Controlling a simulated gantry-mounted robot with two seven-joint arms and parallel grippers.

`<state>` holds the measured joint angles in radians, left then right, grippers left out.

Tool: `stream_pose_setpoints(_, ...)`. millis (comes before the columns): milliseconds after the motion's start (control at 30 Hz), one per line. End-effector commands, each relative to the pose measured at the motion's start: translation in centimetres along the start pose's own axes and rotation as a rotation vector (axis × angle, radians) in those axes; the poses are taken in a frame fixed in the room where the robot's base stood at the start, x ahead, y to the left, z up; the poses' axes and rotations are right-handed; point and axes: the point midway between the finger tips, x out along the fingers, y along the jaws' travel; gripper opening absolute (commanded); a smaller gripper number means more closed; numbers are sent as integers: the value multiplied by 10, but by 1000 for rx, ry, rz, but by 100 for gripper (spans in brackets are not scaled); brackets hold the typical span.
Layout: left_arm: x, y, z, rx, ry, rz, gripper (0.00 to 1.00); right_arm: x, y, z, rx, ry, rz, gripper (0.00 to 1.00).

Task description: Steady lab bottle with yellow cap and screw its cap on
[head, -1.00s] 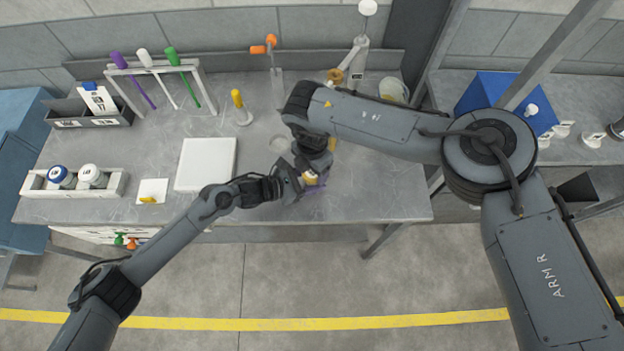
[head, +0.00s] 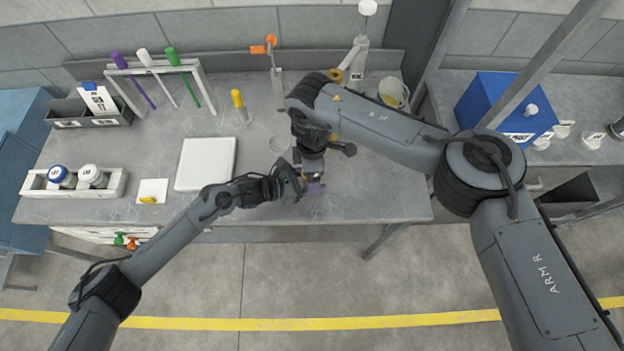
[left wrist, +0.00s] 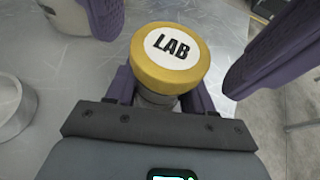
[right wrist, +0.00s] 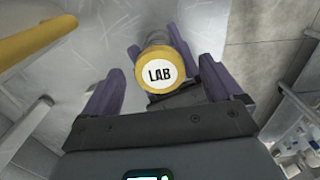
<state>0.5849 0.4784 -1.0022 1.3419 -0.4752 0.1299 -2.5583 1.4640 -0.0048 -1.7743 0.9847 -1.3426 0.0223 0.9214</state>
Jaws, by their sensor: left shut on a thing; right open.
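The lab bottle (left wrist: 158,98) stands near the front edge of the bench, mostly hidden by my grippers. Its yellow cap (left wrist: 170,60), with a white disc marked LAB, sits on top of it and also shows in the right wrist view (right wrist: 159,72). I cannot tell how tight the cap is. My left gripper (head: 312,187) is shut on the bottle below the cap. My right gripper (right wrist: 163,86) is open above, its purple fingers on either side of the cap and apart from it.
A yellow-topped tool (head: 239,100) stands farther back. A rack with two bottles (head: 74,183) is at the far left. The bench right of the grippers is clear.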

Motion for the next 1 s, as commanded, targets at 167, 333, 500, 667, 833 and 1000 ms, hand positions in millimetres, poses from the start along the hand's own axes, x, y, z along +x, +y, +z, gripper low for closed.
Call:
stream_pose_setpoints(167, 0, 0, 0, 0, 0, 0, 0, -2, 0, 0, -1, 0, 0, 93)
stream_pose_setpoints(333, 0, 0, 0, 0, 0, 0, 0, -14, 1, 0, -2, 1, 2, 93)
stream_pose_setpoints(500, 0, 0, 0, 0, 0, 0, 0, -34, 0, 0, -3, 1, 1, 93)
stream_pose_setpoints(667, 0, 0, 0, 0, 0, 0, 0, -45, 0, 0, -2, 1, 1, 93)
stream_pose_setpoints(833, 0, 0, 0, 0, 0, 0, 0, -45, 0, 0, -1, 0, 0, 93)
stream_pose_setpoints(1000, 0, 0, 0, 0, 0, 0, 0, -45, 0, 0, -1, 0, 0, 100)
